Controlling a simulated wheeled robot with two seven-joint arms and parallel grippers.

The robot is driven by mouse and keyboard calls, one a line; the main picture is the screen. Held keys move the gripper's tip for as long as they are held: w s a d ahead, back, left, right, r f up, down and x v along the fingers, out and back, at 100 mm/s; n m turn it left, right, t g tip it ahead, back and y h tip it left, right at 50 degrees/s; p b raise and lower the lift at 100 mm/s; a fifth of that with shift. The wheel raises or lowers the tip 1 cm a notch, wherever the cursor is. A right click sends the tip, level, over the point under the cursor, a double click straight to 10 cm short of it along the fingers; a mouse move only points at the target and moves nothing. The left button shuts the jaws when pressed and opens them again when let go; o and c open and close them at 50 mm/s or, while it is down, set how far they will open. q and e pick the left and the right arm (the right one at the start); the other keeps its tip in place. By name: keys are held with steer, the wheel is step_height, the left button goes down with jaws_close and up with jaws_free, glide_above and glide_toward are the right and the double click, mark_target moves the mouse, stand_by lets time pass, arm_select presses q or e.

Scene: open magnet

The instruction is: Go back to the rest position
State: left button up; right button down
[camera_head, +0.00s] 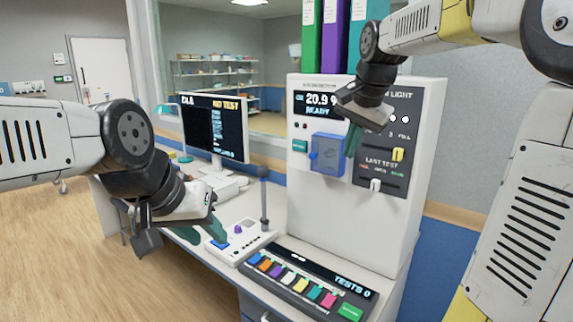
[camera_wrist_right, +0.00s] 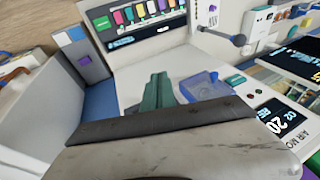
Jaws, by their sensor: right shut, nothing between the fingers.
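My right gripper (camera_head: 353,142) hangs from the arm at the upper right, in front of the white cabinet (camera_head: 345,215). Its teal fingers point down beside the see-through blue box (camera_head: 327,154) on the cabinet front. In the right wrist view the teal fingers (camera_wrist_right: 157,92) are together with nothing between them, and the blue box (camera_wrist_right: 203,87) is just right of them. My left gripper (camera_head: 202,232) is low over the desk, beside the white control box (camera_head: 241,243). Its two teal fingers look spread apart, with one close to the blue button; I cannot tell whether it touches.
A colour-button panel (camera_head: 308,282) lies at the desk's front edge. Binders (camera_head: 333,38) stand on the cabinet. Open floor (camera_head: 50,230) is at left.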

steer(key=s+f+n+t, duration=0.1)
steer(key=s+f+n, duration=0.3)
steer(key=s, duration=0.6)
steer(key=s+f+n+y, duration=0.1)
steer(key=s+f+n, duration=0.3)
steer(key=s, duration=0.7)
steer(key=shift+s+a+f+t, duration=0.3)
steer(key=shift+a+f+t, duration=0.15)
steer(key=shift+f, duration=0.2)
